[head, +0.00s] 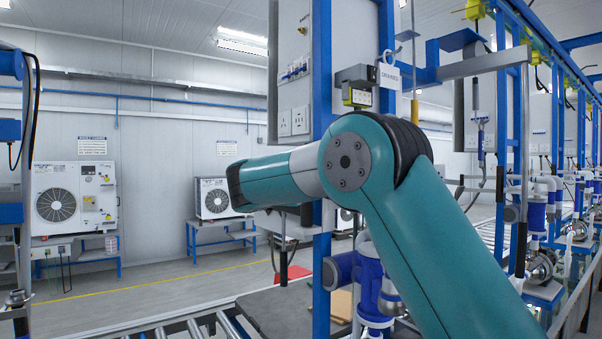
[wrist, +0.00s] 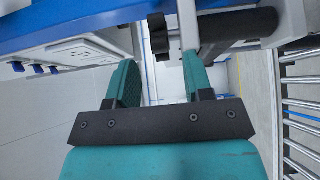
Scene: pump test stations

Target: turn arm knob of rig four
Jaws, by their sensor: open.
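In the wrist view, a black lobed knob (wrist: 158,34) sits at the left end of a dark bar (wrist: 238,30), by a pale grey upright bracket (wrist: 187,22). I take it for the arm knob; no rig number is readable. My gripper (wrist: 158,62) is open, with its two teal fingers below and to either side of the knob. The knob's lower lobes show in the gap between the fingertips, nearer the right finger. I see no contact, and cannot tell the depth. In the head view my arm hides the gripper, and I cannot make out the knob.
A blue post (head: 322,110) with a grey electrical box (head: 291,75) stands close behind my arm. A blue beam (wrist: 95,20) and a socket panel (wrist: 75,52) lie near the left finger. Rollers (wrist: 302,120) run along the right. More rigs stand at the head view's right.

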